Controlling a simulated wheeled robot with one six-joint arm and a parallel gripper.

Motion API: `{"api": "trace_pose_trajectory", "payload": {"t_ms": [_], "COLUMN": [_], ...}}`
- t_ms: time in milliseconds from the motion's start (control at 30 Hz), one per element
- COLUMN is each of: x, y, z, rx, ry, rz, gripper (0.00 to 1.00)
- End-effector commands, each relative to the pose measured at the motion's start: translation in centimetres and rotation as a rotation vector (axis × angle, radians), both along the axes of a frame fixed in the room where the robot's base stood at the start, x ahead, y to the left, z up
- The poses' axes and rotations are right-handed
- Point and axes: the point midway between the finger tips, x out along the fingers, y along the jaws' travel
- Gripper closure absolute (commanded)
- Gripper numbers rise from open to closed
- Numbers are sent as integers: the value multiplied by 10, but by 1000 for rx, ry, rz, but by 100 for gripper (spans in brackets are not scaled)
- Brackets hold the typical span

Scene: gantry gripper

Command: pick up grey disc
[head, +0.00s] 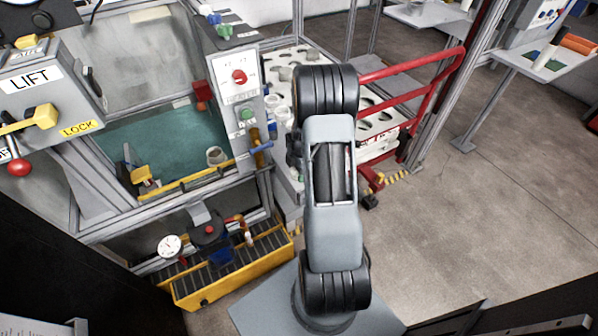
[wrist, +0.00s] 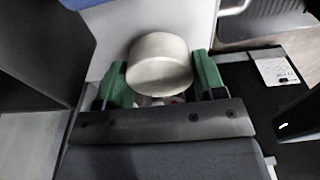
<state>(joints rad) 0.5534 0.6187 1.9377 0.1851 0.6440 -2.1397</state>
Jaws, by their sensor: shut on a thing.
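A pale grey disc (wrist: 160,63), a short thick round piece, sits between the two green fingers of my gripper (wrist: 162,82) in the wrist view. The fingers close on it from both sides. In the head view my own arm hides the gripper and the held disc. Other grey discs (head: 286,73) lie on a pale tray with round holes (head: 312,58) behind my arm.
A red-railed cart (head: 430,85) stands right of my arm. At left is a machine with a teal-floored bay (head: 175,140) and a LIFT panel (head: 45,85). A yellow-edged tray (head: 215,275) lies low in front. Open floor (head: 500,200) is at right.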

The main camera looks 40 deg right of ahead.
Motion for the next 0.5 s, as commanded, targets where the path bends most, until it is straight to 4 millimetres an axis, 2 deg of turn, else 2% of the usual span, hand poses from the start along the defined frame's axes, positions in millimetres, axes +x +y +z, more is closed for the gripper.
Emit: {"api": "trace_pose_trajectory", "payload": {"t_ms": [167, 433, 500], "x": [-3, -43, -58], "y": [2, 26, 35], "z": [28, 84, 90], "rx": [-3, -4, -3], "ry": [-5, -6, -4], "rz": [-1, 0, 1], "gripper": [57, 57, 57]}}
